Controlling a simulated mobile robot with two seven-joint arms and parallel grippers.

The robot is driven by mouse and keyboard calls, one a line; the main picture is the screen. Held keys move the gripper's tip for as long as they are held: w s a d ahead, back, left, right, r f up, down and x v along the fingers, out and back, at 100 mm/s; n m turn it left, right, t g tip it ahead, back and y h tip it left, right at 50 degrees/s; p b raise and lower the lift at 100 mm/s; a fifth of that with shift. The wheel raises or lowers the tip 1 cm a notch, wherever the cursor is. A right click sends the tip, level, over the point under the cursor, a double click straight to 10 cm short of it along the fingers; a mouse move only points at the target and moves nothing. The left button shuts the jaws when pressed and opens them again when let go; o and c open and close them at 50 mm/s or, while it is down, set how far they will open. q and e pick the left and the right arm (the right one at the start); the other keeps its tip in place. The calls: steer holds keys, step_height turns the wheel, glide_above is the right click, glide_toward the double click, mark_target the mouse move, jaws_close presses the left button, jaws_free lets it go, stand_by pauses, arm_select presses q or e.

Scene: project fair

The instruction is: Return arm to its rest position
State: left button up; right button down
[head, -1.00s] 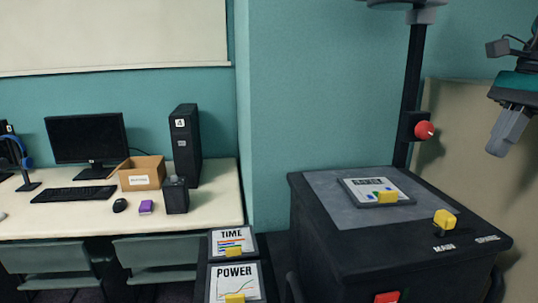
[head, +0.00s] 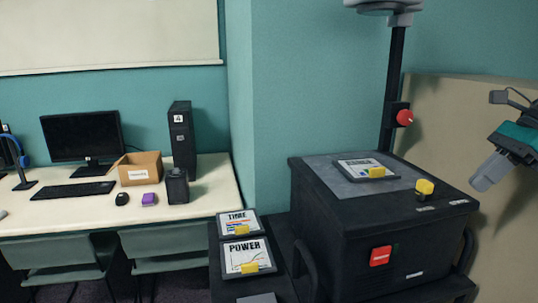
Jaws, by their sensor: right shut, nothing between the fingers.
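My right gripper (head: 489,174) is at the right edge of the head view, raised beside the dark cabinet and apart from it. Its grey fingers are together with nothing between them, and they point down and to the left. Part of my right arm is cut off by the picture edge. My left gripper is not in view.
A dark cabinet (head: 345,228) stands at right, with a framed card (head: 352,164), a yellow knob (head: 425,187) and a red button (head: 380,256). A post carries a red knob (head: 404,117). TIME (head: 239,222) and POWER (head: 246,257) cards lie left. A desk (head: 90,218) stands further left.

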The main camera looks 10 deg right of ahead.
steer(key=s+d+f+m+t+y, duration=0.1)
steer(key=s+f+m+t, duration=0.15)
steer(key=f+m, duration=0.5)
steer(key=s+d+f+m+t+y, duration=0.15)
steer(key=f+m+t, duration=0.3)
steer(key=f, duration=0.65)
steer(key=s+a+f+m+t+h, duration=0.2)
steer(key=s+a+f+m, duration=0.1)
steer(key=f+m, duration=0.4)
steer(key=s+a+f+m+t+h, duration=0.2)
steer(key=s+f+m, duration=0.1)
steer(key=f+m, duration=0.4)
steer(key=s+a+f+m+h, duration=0.1)
steer(key=s+a+f+m, duration=0.1)
steer(key=a+m, duration=0.5)
steer(key=s+a+f+m+g+h, duration=0.1)
steer(key=s+a+f+m, duration=0.1)
steer(key=a+m, duration=0.5)
steer(key=s+a+f+m+g+h, duration=0.1)
steer(key=a+f+m, duration=0.3)
steer(key=a+m, duration=0.3)
steer(key=a, duration=0.5)
steer(key=shift+s+f+m, duration=0.3)
steer(key=shift+s+f, duration=0.05)
steer(key=shift+s, duration=0.05)
steer(key=shift+h, duration=0.25)
